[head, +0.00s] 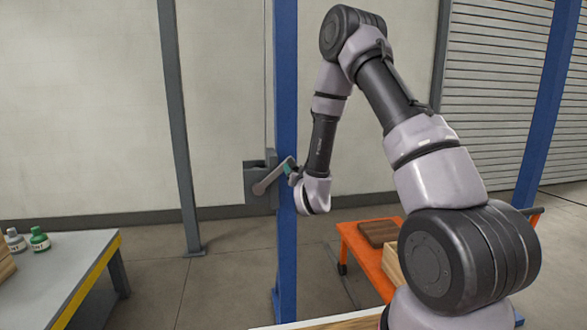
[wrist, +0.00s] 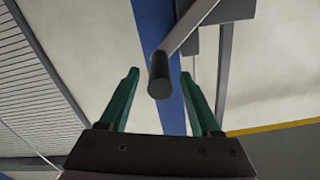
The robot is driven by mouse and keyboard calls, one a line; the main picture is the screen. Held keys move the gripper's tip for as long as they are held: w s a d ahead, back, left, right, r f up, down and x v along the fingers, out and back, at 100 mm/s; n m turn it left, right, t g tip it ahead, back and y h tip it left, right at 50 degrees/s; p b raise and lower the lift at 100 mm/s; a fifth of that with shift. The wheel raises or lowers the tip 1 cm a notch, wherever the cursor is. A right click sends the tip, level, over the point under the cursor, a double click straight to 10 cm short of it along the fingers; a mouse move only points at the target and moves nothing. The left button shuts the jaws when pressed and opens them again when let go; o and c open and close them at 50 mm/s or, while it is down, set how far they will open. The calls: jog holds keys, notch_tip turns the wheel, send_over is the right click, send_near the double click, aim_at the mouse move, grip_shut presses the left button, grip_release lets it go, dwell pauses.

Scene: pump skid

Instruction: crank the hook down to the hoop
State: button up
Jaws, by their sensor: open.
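The winch (head: 256,183) is a grey box on the blue post (head: 286,90), with a thin cable (head: 265,75) running up from it. Its crank arm (head: 268,179) slants up to the right toward my gripper. In the wrist view the dark crank handle (wrist: 158,82) points toward me and shows between the tips of the two teal fingers. My gripper (wrist: 160,73) is open around the handle, with gaps visible on both sides. In the head view my gripper (head: 291,167) is at the crank's outer end, partly hidden by my wrist. I see neither hook nor hoop.
A grey table (head: 60,265) with a yellow edge stands at left, holding a white bottle (head: 15,241) and a green bottle (head: 39,240). An orange cart (head: 362,256) carrying a brown block (head: 379,234) stands at right. A grey post (head: 178,130) rises left of the winch. Floor between is clear.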

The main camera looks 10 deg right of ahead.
jog(key=shift+w, duration=1.75)
grip_shut()
